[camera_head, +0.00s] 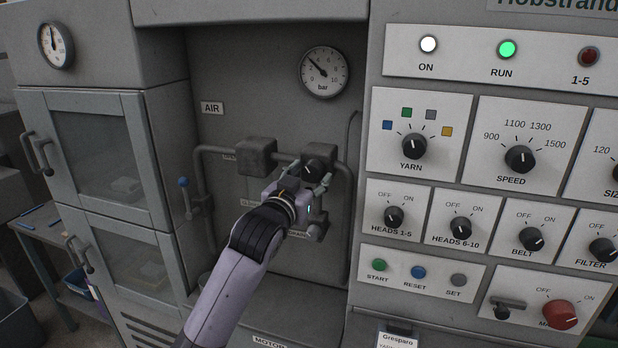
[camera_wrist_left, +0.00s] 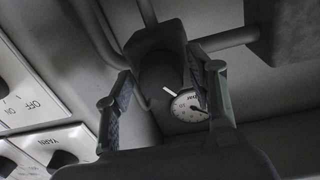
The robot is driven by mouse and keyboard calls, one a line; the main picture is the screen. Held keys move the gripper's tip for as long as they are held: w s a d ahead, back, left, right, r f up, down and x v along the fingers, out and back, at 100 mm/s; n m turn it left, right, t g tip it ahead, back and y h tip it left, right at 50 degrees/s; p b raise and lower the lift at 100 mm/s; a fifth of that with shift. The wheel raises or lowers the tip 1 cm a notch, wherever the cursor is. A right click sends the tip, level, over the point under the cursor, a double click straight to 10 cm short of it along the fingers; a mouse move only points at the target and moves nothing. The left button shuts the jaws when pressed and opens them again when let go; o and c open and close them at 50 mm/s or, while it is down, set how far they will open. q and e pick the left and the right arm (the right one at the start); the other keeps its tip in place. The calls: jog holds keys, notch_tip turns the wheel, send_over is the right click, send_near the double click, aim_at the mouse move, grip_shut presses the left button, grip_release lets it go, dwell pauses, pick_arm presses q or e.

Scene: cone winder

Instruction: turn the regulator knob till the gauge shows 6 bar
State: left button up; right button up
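The regulator knob (camera_head: 316,167) is black with a white mark, on the pipework in the machine's recess. The left wrist view shows this knob (camera_wrist_left: 158,76) and its white mark between my fingers. The round white bar gauge (camera_head: 324,72) hangs above it; its needle points to the upper left, at roughly 3. Part of the gauge also shows in the left wrist view (camera_wrist_left: 184,105). My left gripper (camera_head: 311,176) is at the knob, and its fingers (camera_wrist_left: 160,62) stand apart on either side with visible gaps. It partly hides the knob's lower side. My right gripper is out of view.
Pipes and a grey block (camera_head: 256,154) lie left of the knob. The control panel with the YARN knob (camera_head: 414,146) and other switches stands right. A second gauge (camera_head: 55,45) is on the left cabinet.

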pick_arm(q)
jog(key=c, duration=0.9)
jog(key=m+p, duration=0.2)
jog(key=m, duration=0.1)
jog(key=shift+a+r+m, duration=0.1)
jog(key=shift+r+m, duration=0.05)
jog(key=shift+m, duration=0.15)
jog(key=m+p, duration=0.3)
jog(key=m, duration=0.1)
jog(key=shift+r, duration=0.1)
jog(key=m+p, duration=0.2)
jog(key=m, duration=0.1)
jog(key=shift+r+m, duration=0.1)
jog(key=shift+m, duration=0.3)
jog(key=m+p, duration=0.1)
jog(key=m, duration=0.2)
jog(key=shift+y+p, duration=0.4)
jog(key=m, duration=0.2)
jog(key=shift+m+p, duration=0.3)
jog(key=shift+p, duration=0.1)
jog(key=shift+m+y, duration=0.3)
jog(key=shift+m, duration=0.8)
